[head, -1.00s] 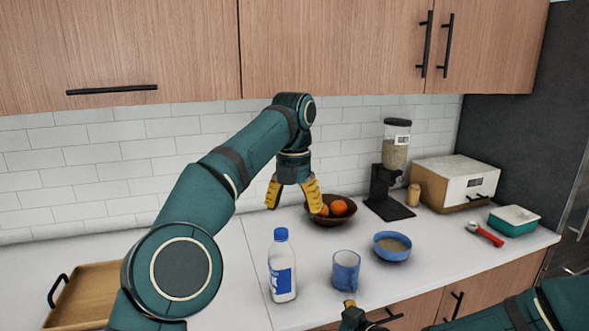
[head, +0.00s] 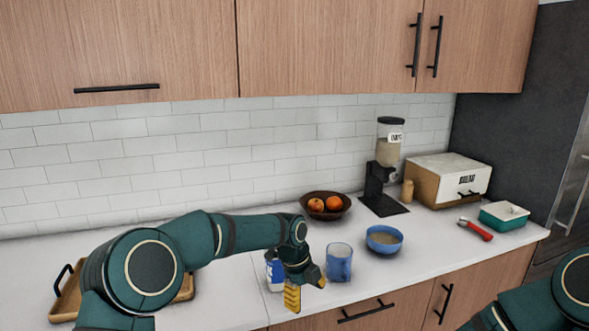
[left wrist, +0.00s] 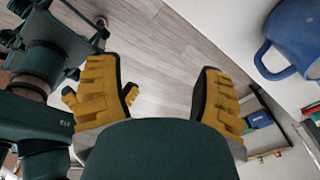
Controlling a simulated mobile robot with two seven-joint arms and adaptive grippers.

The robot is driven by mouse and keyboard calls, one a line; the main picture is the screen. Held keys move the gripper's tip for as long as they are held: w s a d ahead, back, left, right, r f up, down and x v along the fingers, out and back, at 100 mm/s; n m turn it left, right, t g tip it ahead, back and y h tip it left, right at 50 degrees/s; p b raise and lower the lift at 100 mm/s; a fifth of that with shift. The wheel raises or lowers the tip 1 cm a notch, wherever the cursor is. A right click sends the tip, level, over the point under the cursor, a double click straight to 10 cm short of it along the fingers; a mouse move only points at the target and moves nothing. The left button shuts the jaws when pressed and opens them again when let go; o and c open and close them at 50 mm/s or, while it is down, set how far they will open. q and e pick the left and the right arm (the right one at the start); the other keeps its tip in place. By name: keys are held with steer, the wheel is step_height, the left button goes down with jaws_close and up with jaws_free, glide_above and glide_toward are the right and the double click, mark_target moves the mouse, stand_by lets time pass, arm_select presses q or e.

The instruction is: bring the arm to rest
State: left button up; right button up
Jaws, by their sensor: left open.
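My left arm comes in from the left, and its gripper (head: 304,288) points down at the front edge of the counter, in front of the milk bottle and left of the blue mug. In the left wrist view the yellow fingers of my left gripper (left wrist: 155,100) are spread apart, with only the wooden floor between them. Nothing is held. In the head view my right arm (head: 540,305) shows at the lower right corner; its gripper's fingers cannot be made out there.
The blue mug (head: 339,262) stands close right of my left gripper. The bottle (head: 273,268) is partly hidden behind it. A blue bowl (head: 384,240), fruit bowl (head: 326,214), grain dispenser (head: 389,150), bread box (head: 440,180) and wooden tray (head: 62,305) share the counter.

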arm_select(q)
steer(key=s+a+f+n+h, duration=0.1)
steer(key=s+a+f+n, duration=0.2)
steer(key=s+f+n, duration=0.5)
steer(key=s+a+f+n+h, duration=0.1)
steer(key=s+a+f+n, duration=0.2)
steer(key=s+f+n, duration=0.35)
steer(key=s+a+f+n, duration=0.3)
steer(key=s+f+n, duration=0.1)
steer(key=s+n, duration=0.2)
steer(key=s+a+f+n+t, duration=0.1)
steer(key=s+a+f+n, duration=0.3)
steer(key=s+n, duration=0.3)
steer(key=shift+n+t+y, duration=0.3)
steer(key=shift+n+y, duration=0.1)
steer(key=shift+n, duration=0.05)
arm_select(e)
steer(key=s+d+f+m+g+h, duration=0.3)
steer(key=s+f+m+g, duration=0.2)
steer(key=s+f, duration=0.7)
steer(key=shift+s+m, duration=0.3)
steer(key=shift+m, duration=0.1)
steer(key=shift+d+f, duration=0.1)
